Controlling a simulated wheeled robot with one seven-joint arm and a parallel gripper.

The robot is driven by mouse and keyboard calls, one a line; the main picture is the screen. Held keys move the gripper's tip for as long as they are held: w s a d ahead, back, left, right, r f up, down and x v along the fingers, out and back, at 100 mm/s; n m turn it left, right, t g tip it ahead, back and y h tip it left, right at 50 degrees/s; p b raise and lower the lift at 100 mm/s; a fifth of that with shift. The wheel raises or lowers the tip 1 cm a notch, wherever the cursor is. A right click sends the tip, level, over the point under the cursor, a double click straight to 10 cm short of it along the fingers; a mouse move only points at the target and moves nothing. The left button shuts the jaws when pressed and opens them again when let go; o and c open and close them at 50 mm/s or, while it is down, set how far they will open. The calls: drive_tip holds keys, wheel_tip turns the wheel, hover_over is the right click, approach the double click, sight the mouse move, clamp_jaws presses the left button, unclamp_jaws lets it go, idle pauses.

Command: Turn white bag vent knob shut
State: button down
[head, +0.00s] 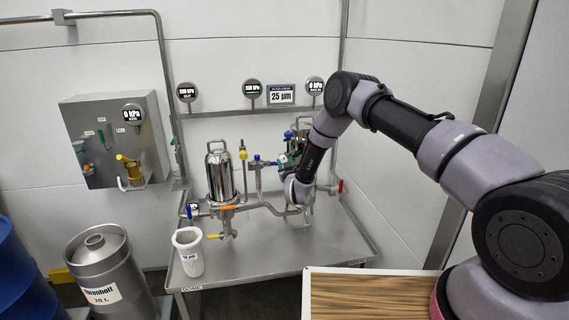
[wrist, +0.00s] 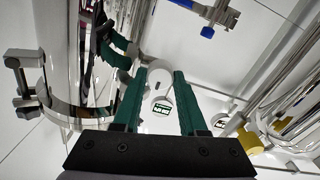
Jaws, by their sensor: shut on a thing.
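The white vent knob (wrist: 158,79) is in the wrist view, between the tips of my gripper's two green fingers (wrist: 157,84). My gripper is shut on it, with a finger on each side. A small label with green-edged lettering (wrist: 163,106) shows just below the knob, too small to read surely. In the head view my gripper (head: 287,160) is at the rear steel filter housing (head: 300,131), which it and my arm partly cover. The knob cannot be made out in that view.
A polished steel housing (head: 220,175) stands left of my gripper, with a yellow-topped valve (head: 243,150) and pipework between. A red-handled valve (head: 340,186) is to the right. A blue-handled valve (wrist: 200,12) is near my fingers.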

drive_tip(key=shift+c, duration=2.3)
unclamp_jaws()
